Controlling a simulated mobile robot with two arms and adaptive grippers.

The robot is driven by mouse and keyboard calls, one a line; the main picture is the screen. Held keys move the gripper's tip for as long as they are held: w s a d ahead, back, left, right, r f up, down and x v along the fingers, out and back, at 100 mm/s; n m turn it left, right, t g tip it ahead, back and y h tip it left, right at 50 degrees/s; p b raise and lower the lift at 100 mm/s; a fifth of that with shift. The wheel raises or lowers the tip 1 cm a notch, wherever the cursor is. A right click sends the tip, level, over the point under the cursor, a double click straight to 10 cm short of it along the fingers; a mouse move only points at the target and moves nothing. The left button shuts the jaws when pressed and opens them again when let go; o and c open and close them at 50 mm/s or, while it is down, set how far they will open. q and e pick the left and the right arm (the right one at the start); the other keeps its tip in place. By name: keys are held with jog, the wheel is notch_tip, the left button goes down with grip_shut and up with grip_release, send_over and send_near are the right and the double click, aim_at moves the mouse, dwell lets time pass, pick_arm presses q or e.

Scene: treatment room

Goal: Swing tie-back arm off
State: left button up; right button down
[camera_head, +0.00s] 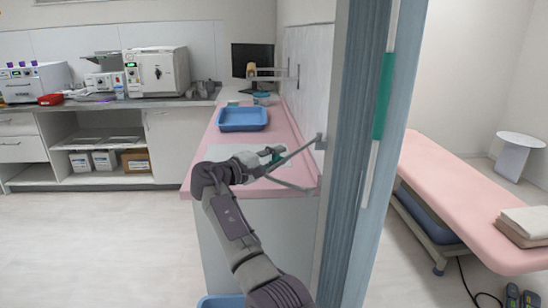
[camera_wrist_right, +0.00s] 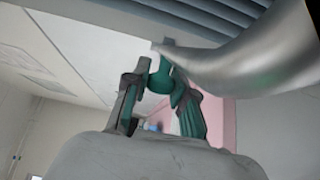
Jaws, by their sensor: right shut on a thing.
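The tie-back arm (camera_head: 292,156) is a thin grey metal bar. It runs left from a small bracket on the end of the wall, beside the gathered blue curtain (camera_head: 348,150). My right gripper (camera_head: 273,158) is shut at the bar's free end, over the pink counter. In the right wrist view, the grey bar (camera_wrist_right: 245,58) sweeps in large and blurred from the right. My right gripper's green-padded fingers (camera_wrist_right: 164,92) close around a green rounded end there. The fingers partly hide the grip. My left gripper is not in view.
The pink counter (camera_head: 285,125) holds a blue tray (camera_head: 243,118). A pink treatment bed (camera_head: 460,205) with folded towels (camera_head: 525,225) stands right of the curtain. White cabinets with appliances line the back left. The floor at left is clear.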

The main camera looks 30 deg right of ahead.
jog(key=c, duration=1.4)
grip_release()
jog(key=shift+w+a+r, duration=0.1)
jog(key=shift+w+a, duration=0.05)
jog(key=shift+a, duration=0.1)
jog(key=o, duration=0.4)
jog(key=shift+w+a+r, duration=0.1)
jog(key=shift+a, duration=0.2)
jog(key=shift+o, duration=0.2)
jog(key=shift+d, duration=0.3)
jog(key=s+a, duration=0.1)
jog(key=a, duration=1.1)
jog(key=shift+s+a, duration=0.15)
jog(key=shift+s, duration=0.2)
